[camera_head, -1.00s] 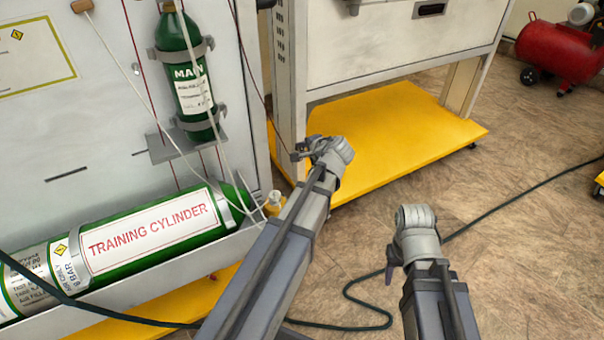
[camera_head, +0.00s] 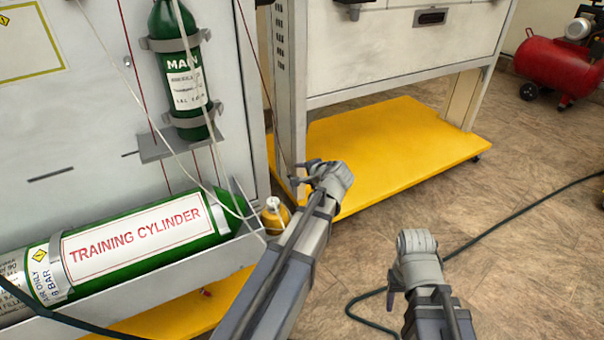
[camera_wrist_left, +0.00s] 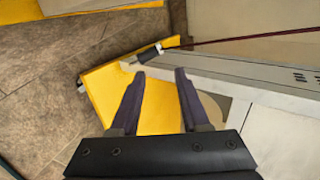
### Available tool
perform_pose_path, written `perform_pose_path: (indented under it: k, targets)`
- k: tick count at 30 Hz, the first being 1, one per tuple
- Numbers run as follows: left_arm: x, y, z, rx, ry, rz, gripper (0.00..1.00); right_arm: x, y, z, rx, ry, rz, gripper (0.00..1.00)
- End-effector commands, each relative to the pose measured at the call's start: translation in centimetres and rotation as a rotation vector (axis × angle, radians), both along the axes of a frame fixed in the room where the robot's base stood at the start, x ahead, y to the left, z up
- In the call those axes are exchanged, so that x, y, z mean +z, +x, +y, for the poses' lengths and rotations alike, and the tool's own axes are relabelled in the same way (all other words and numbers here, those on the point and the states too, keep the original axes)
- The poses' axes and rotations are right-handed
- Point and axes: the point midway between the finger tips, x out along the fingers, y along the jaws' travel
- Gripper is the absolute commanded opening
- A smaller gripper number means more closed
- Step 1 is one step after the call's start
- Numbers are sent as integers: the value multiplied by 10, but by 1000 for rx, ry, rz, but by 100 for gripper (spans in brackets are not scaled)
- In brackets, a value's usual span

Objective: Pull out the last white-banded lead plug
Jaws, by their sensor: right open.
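A dark lead plug (camera_wrist_left: 146,53) with a pale band at its lead end and a pale tip shows in the left wrist view. It is on the end of a dark red lead (camera_wrist_left: 235,38). My left gripper (camera_wrist_left: 159,73) is open and empty, with the plug just beyond its fingertips and apart from them in the picture. In the head view my left gripper (camera_head: 306,172) is beside the grey cabinet leg, and the plug cannot be made out there. My right gripper (camera_head: 391,288) is open and empty over the floor.
A green training cylinder (camera_head: 150,238) lies in a grey trough at left, below an upright green main cylinder (camera_head: 184,85). A yellow platform (camera_head: 385,150) extends under the cabinet. A dark hose (camera_head: 500,215) crosses the floor. A red compressor (camera_head: 556,66) stands back right.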

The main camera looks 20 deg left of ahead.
Motion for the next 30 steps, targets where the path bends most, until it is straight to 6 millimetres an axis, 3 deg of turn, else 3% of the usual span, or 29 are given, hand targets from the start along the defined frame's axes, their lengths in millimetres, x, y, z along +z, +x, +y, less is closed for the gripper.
perform_pose_path:
  k: [11, 21, 30]
  targets:
    - [4, -3, -3, -1, 0, 0, 54, 4, 0, 0, 1, 0, 0, 54]
    - [36, -30, -37, -2, 1, 1, 54, 36, 0, 0, 8, 0, 1, 54]
    - [44, -40, -51, 1, 0, 0, 54, 44, 0, 0, 12, 0, 1, 54]
